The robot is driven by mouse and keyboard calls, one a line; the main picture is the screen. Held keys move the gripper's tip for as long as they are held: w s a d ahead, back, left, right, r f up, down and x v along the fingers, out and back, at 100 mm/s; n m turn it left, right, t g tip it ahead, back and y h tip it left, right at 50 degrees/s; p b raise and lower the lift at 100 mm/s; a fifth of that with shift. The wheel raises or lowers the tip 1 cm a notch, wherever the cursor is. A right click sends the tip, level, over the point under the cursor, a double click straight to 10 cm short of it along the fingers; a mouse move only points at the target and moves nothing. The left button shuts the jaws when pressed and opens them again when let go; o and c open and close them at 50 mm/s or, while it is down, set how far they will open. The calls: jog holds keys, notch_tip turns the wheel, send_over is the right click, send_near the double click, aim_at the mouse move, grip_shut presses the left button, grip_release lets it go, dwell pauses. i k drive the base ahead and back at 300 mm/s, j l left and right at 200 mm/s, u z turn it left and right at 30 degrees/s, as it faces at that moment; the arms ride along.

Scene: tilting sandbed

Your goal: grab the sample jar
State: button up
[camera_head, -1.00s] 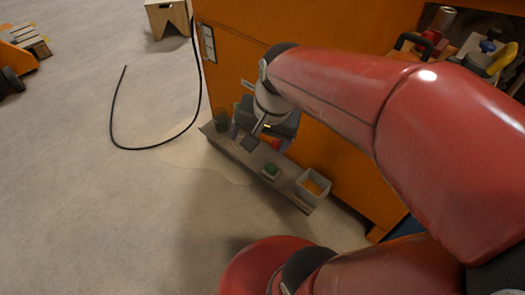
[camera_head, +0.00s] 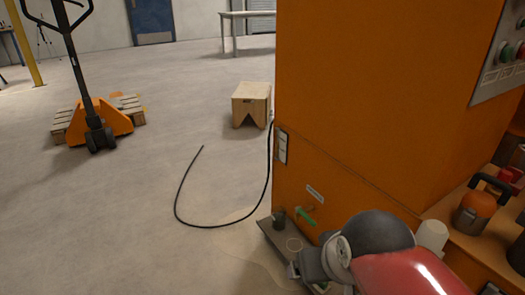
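A narrow grey shelf (camera_head: 268,229) runs along the foot of the orange cabinet. A small dark cup-like container (camera_head: 278,219) stands at its far left end. A pale round rim (camera_head: 294,244) shows just in front of that, perhaps a clear jar. I cannot tell which of these is the sample jar. My gripper (camera_head: 294,270) is low over the shelf, nearer me than the pale rim. My wrist and red arm hide most of the shelf's near part. The fingers are too small and hidden to show whether they are open.
The orange cabinet (camera_head: 352,100) rises right behind the shelf. A green object (camera_head: 305,217) is by its face. A black cable (camera_head: 178,198) loops on the floor to the left. A wooden stool (camera_head: 251,104) and a pallet jack (camera_head: 95,120) stand farther back on open floor.

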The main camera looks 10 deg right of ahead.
aim_at(279, 219)
jog(key=i+j+z, duration=0.2)
jog(key=i+j, duration=0.2)
jog(key=i, duration=0.2)
jog(key=i+j+z, duration=0.15)
jog(key=i+j, duration=0.35)
jog(key=i, duration=0.1)
